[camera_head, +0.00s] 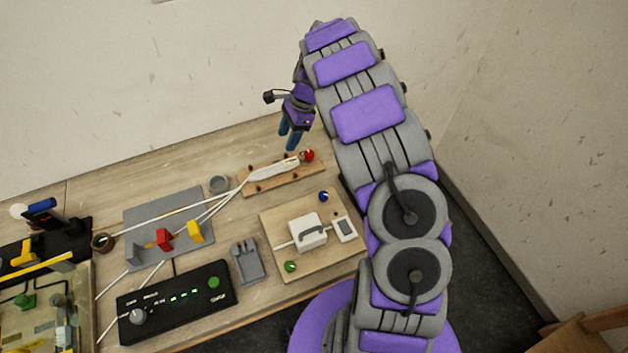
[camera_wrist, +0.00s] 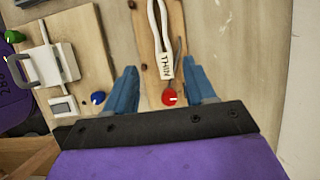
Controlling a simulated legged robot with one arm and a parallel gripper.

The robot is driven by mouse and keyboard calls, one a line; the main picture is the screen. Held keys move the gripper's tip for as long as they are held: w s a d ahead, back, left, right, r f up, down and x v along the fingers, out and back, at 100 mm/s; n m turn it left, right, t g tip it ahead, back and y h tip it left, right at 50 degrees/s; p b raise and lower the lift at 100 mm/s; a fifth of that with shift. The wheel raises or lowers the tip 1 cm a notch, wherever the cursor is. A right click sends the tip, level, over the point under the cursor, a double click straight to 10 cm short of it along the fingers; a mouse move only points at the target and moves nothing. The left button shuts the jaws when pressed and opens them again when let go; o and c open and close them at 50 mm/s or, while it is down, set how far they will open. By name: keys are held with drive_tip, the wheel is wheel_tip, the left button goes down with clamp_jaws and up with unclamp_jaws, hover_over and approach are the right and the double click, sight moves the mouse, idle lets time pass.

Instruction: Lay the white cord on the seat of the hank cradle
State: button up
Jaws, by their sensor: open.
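The white cord (camera_head: 225,200) runs as pale strands over the left of the bench toward a wooden strip (camera_head: 258,188). On the strip, a white looped piece (camera_head: 275,170) ends in a tag with dark lettering, also seen in the wrist view (camera_wrist: 163,45). My gripper (camera_head: 291,138) hangs above the strip's far end, near a red knob (camera_head: 309,156). In the wrist view its blue fingers (camera_wrist: 164,88) are spread either side of the tag end and red knob, holding nothing. A grey notched block (camera_head: 248,264) may be the hank cradle; I cannot tell for sure.
A wooden board (camera_head: 335,258) carries a white box with a handle (camera_head: 308,232), a small switch, and blue and green knobs. A black control box (camera_head: 175,302) stands in front. A grey mat (camera_head: 165,215) holds red and yellow clips.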

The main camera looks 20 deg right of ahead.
drive_tip(key=s+a+r+n+g+h, duration=0.15)
drive_tip(key=s+r+n, duration=0.25)
drive_tip(key=s+r, duration=0.45)
drive_tip(key=s+a+r+n+t+h, duration=0.15)
drive_tip(key=s+r+n, duration=0.35)
drive_tip(key=s, duration=0.6)
drive_tip(key=s+a+r+n+g+h, duration=0.1)
drive_tip(key=s+n, duration=0.8)
drive_tip(key=s, duration=1.3)
drive_tip(key=shift+s+a+r+g+h, duration=0.3)
drive_tip(key=shift+s+a+r+g, duration=0.1)
drive_tip(key=shift+a, duration=0.1)
drive_tip(key=shift+w+f, duration=0.1)
drive_tip(key=shift+f+b, duration=0.35)
drive_tip(key=shift+b, duration=0.1)
